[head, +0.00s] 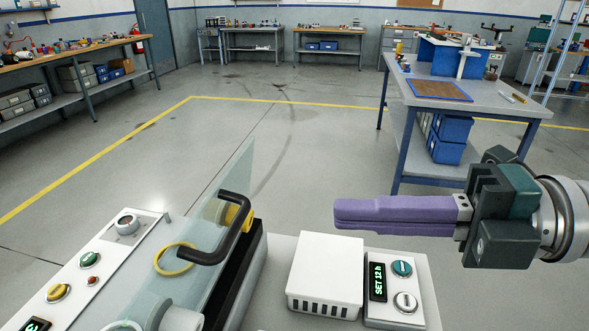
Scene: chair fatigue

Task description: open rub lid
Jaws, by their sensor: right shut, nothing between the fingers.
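The clear lid (231,185) of the rub machine is at the lower left. It appears as a tilted transparent panel over the black-edged housing (252,262), with its upper corner standing above it. A black bar handle (239,221) is fixed to the lid. My right gripper (345,215) comes in from the right with purple fingers shut and empty. It points left, to the right of the handle and clear of it. My left gripper is out of view.
The machine's panel (111,247) carries a dial and coloured buttons. A white box (326,270) and a control unit (402,300) reading "SET 12h" sit right of the lid. A grey workbench (475,98) stands behind my right arm. The floor beyond is open.

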